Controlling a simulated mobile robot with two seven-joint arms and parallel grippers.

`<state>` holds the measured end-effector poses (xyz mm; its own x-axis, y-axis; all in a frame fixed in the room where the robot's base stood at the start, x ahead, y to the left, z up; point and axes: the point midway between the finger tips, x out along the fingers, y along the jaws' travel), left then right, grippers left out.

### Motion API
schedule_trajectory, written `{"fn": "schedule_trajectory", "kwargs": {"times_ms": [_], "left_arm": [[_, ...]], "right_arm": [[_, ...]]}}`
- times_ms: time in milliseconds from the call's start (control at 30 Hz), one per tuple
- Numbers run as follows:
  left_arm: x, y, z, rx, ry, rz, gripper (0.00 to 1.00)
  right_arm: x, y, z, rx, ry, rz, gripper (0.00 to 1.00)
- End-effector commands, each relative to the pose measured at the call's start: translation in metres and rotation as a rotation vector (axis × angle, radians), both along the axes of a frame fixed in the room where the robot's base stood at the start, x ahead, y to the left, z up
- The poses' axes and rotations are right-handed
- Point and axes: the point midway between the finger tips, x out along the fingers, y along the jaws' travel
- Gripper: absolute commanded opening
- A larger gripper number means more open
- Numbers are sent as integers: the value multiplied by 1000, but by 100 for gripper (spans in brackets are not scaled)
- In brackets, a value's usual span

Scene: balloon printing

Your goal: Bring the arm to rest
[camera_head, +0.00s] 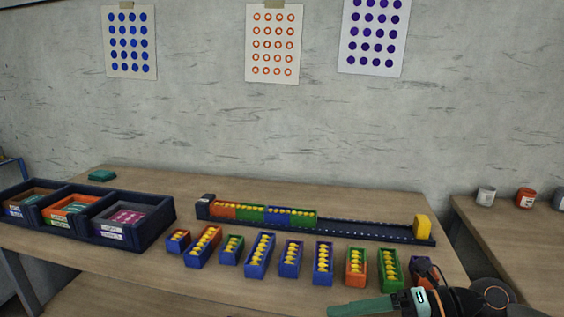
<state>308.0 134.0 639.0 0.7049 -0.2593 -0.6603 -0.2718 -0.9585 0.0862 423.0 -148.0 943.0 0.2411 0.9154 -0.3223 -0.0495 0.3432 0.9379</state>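My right arm comes in at the lower right corner. Its gripper (365,307) reaches left along the bottom edge, below the row of small boxes. A long flat green piece shows at its end; I cannot tell whether this is a finger or something held. Part of it is cut off by the frame edge, so its opening is unclear. The arm's dark end overlaps the last box (424,268) on the right in the picture. My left arm and gripper are not in view.
The wooden table (335,195) carries a dark three-part tray (160,222) on the left. A long dark rail (365,228) holds coloured boxes and a yellow block (421,226). Several coloured boxes (257,258) stand in front. A second table (500,235) with small jars is at right.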

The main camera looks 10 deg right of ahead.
Motion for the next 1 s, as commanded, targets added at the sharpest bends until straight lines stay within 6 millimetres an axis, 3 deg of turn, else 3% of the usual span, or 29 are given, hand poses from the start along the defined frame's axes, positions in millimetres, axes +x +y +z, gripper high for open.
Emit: {"fn": "schedule_trajectory", "kwargs": {"times_ms": [33, 100, 233, 367, 433, 600, 800, 833, 900, 1000], "left_arm": [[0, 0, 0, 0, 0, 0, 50], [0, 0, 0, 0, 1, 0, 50], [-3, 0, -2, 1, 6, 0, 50], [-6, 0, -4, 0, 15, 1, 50], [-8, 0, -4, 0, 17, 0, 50], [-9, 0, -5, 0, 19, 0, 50], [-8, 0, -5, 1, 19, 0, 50], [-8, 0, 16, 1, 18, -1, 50], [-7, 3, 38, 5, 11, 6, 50], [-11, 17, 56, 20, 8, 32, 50]], "right_arm": [[-1, 21, -1, 163, 52, -37, 75], [5, 36, 2, 373, 127, -131, 75], [22, 37, -15, 701, 319, -388, 75], [31, 18, -72, 928, 577, -727, 75], [23, 7, -118, 1002, 743, -927, 75], [-32, -2, -227, 1038, 1135, -1336, 75], [-130, 18, -312, 951, 1559, -1657, 75], [-126, 13, -291, 955, 1540, -1655, 75], [-125, 7, -271, 963, 1520, -1658, 75], [-128, 0, -250, 973, 1506, -1674, 75]]}}
